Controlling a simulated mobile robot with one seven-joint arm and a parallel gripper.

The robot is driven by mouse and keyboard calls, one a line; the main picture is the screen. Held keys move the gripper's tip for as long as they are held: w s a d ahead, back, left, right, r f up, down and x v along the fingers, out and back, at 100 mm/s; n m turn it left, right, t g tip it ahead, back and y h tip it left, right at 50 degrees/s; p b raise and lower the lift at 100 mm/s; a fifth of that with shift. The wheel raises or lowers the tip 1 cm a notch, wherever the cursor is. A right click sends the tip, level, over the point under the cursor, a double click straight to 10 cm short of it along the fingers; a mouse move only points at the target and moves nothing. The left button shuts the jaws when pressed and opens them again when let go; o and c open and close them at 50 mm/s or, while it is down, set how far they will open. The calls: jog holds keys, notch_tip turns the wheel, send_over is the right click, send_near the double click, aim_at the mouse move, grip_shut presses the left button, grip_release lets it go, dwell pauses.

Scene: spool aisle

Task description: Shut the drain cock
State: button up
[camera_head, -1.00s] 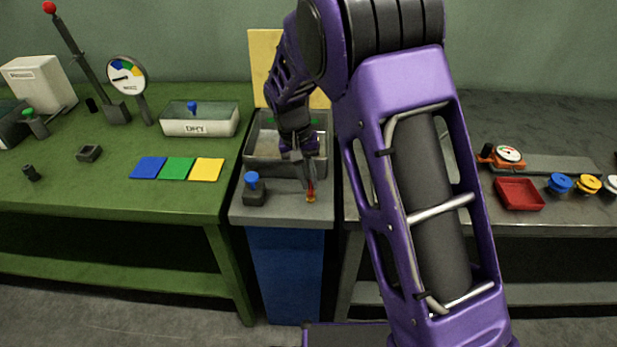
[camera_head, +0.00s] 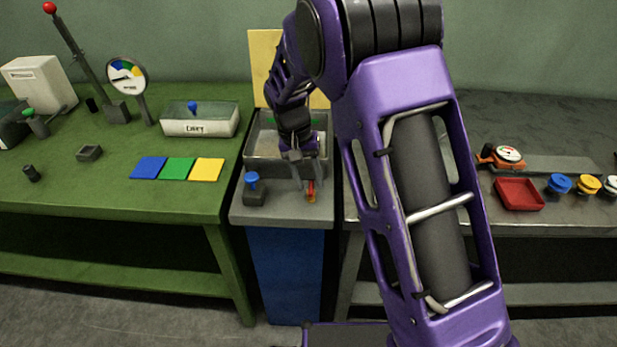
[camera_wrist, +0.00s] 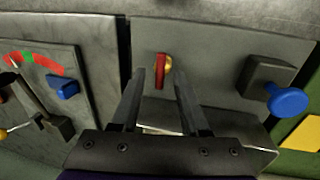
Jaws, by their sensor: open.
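The drain cock has a red lever handle (camera_wrist: 159,72) and a brass body (camera_wrist: 168,63). It is on the grey top of the narrow middle stand. In the head view the cock (camera_head: 311,191) is near the front edge, partly covered by my gripper (camera_head: 305,184). In the wrist view my open gripper (camera_wrist: 159,76) has one finger on each side of the red handle in the picture. The handle lies roughly in line with the fingers. I cannot tell how far the fingertips are above it, and no contact is evident.
A blue knob on a dark block (camera_head: 253,187) stands left of the cock. A grey basin (camera_head: 258,166) lies behind it. The green bench (camera_head: 100,200) is at left. The right bench holds a red tray (camera_head: 519,194) and coloured knobs (camera_head: 560,183).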

jog(key=shift+r, duration=0.1)
jog(key=a+r+p, duration=0.2)
jog(key=a+r, duration=0.1)
jog(key=r, duration=1.4)
jog(key=shift+a, duration=0.2)
jog(key=shift+w, duration=0.1)
